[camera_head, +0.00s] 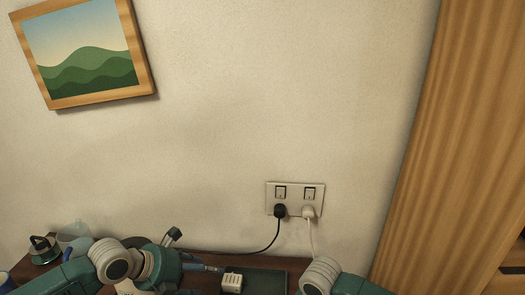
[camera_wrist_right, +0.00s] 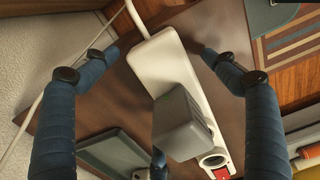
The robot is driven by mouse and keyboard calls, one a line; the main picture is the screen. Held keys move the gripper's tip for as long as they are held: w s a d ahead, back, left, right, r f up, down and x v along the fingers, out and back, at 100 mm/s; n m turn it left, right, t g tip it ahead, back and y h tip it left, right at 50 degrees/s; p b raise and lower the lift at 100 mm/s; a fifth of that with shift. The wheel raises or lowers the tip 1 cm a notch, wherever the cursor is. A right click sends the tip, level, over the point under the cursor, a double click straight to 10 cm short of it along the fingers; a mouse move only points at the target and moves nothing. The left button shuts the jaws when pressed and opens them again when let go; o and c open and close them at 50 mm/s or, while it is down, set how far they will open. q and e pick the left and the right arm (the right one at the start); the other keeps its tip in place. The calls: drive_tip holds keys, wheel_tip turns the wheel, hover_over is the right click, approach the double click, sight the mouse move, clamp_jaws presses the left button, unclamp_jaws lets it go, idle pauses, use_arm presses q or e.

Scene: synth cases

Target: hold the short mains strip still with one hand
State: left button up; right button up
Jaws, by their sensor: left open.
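The short mains strip (camera_wrist_right: 152,60) is white and lies on the dark brown table in the right wrist view. A bulky grey plug block (camera_wrist_right: 182,125) sits in it, and a red switch (camera_wrist_right: 220,172) shows at its near end. My right gripper (camera_wrist_right: 160,52) is open, with a blue finger on each side of the strip; I see gaps, but cannot tell how high the fingers are. My left gripper (camera_head: 192,252) is open above the table in the head view. The strip itself is not clearly seen there.
A kettle-like item (camera_head: 42,250) stands left. A striped mat (camera_wrist_right: 290,45) lies right.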

drive_tip(key=shift+r, duration=0.15)
wheel_tip(320, 180, up, 12)
idle(0.4)
wheel_tip(320, 180, up, 10)
drive_tip(key=p, duration=1)
drive_tip(key=shift+p, duration=0.4)
drive_tip(key=shift+a+f, duration=0.1)
drive_tip(key=shift+f, duration=0.15)
